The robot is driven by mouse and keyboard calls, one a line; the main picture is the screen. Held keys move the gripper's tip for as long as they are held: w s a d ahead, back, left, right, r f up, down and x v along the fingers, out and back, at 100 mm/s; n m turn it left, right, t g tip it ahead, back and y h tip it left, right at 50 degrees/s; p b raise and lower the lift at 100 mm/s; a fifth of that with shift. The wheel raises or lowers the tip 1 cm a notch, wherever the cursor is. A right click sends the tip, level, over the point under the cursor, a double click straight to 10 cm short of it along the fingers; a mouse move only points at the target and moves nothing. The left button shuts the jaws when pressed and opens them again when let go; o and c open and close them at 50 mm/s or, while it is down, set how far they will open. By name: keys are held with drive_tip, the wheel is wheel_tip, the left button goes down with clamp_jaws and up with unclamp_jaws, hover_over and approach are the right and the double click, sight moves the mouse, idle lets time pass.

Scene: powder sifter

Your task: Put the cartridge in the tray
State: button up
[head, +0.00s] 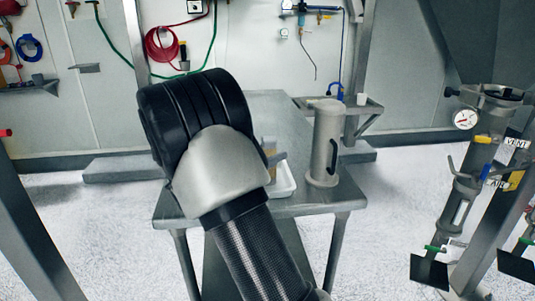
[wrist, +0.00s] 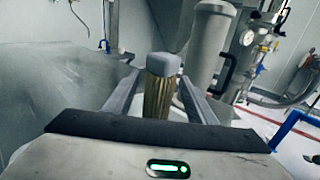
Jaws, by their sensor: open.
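The cartridge (wrist: 158,95) is a yellowish pleated cylinder with a grey cap. It stands upright between the two fingers of my gripper (wrist: 160,78), which is open around it. In the head view a small part of the cartridge (head: 269,147) shows beside my arm, with a grey fingertip (head: 277,159) next to it. The white tray (head: 286,186) lies on the steel table, mostly hidden behind my arm. The cartridge's lower end is hidden, so I cannot tell whether it rests in the tray or on the table.
A grey canister with a black handle (head: 325,145) stands on the table (head: 340,195) just right of the tray; it also shows close by in the wrist view (wrist: 207,45). Sifter equipment with a gauge (head: 466,119) stands at the right. The table's back stretch is clear.

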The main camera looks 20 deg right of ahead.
drive_tip(key=b+v, duration=0.3)
drive_tip(key=v, duration=0.9)
drive_tip(key=w+a+r+n+t+y, duration=0.35)
drive_tip(key=r+n+y, duration=0.2)
drive_tip(key=n, duration=0.45)
drive_tip(key=w+a+r+n+t+y, duration=0.2)
drive_tip(key=w+r+n+t+y, duration=0.25)
drive_tip(key=n, duration=0.45)
drive_tip(key=s+a+n+y, duration=0.6)
drive_tip(key=s+n+y, duration=0.25)
drive_tip(key=n, duration=0.45)
drive_tip(key=s+d+f+n+g, duration=0.2)
drive_tip(key=s+n, duration=0.4)
drive_tip(key=s, duration=0.3)
drive_tip(key=s+d+f+n+g+h, duration=0.1)
drive_tip(key=s+d+f+n+g, duration=0.1)
drive_tip(key=s+f+n, duration=0.3)
drive_tip(key=s+d+f+n+g, duration=0.2)
drive_tip(key=s+f+n+g, duration=0.2)
drive_tip(key=s+n, duration=0.3)
drive_tip(key=s, duration=0.5)
drive_tip(key=shift+s+g, duration=0.3)
drive_tip(key=shift+s, duration=0.1)
drive_tip(key=shift+h, duration=0.25)
